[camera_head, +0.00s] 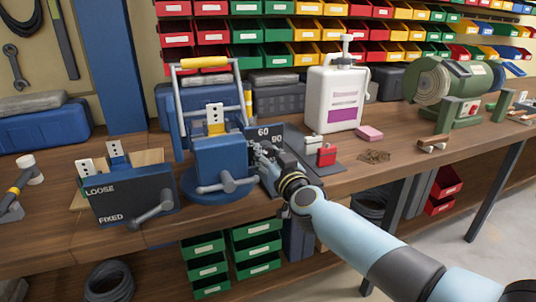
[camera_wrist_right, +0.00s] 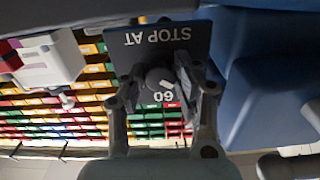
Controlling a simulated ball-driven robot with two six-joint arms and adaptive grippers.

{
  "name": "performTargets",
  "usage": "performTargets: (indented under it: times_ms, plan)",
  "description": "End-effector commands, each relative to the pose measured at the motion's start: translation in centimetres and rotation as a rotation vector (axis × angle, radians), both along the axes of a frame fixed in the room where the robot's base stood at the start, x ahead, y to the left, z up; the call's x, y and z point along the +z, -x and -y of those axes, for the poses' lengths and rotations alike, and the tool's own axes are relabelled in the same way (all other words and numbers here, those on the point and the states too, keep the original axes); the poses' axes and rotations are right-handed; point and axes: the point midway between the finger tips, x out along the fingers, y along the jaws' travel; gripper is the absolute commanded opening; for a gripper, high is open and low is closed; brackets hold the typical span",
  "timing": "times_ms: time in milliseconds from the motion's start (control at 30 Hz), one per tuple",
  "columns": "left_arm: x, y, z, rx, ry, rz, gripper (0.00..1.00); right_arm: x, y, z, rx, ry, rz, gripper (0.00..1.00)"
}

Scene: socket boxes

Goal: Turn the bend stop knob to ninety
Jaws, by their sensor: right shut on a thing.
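My right gripper (camera_head: 266,153) reaches the panel from the front right. In the right wrist view the panel (camera_wrist_right: 190,52) appears upside down with "STOP AT" and 60. The round grey knob (camera_wrist_right: 157,77) sits between the two fingers of my right gripper (camera_wrist_right: 160,80), which are shut on it. A small pale mark shows on the knob, on the side near the 60. My left gripper is out of view.
A LOOSE/FIXED box (camera_head: 135,202) with a lever stands left of the bender on the wooden bench (camera_head: 400,175). A white jug (camera_head: 333,98), a red padlock-like block (camera_head: 326,155) and a pink block (camera_head: 369,133) are to the right. Bins line the back wall.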

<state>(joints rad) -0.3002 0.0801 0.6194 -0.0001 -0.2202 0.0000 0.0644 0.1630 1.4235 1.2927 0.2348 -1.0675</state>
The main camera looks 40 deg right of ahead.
Motion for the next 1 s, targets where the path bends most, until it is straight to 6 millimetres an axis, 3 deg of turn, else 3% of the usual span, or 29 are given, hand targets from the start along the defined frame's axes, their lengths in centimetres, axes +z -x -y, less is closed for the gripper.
performTargets:
  times_ms: [267,1000]
  plan:
    - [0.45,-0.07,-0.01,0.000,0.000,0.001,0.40,0.02,0.01,-0.04,0.001,-0.173,0.039,0.00]
    - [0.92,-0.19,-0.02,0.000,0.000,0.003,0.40,-0.10,0.02,-0.07,-0.001,-0.854,0.203,0.00]
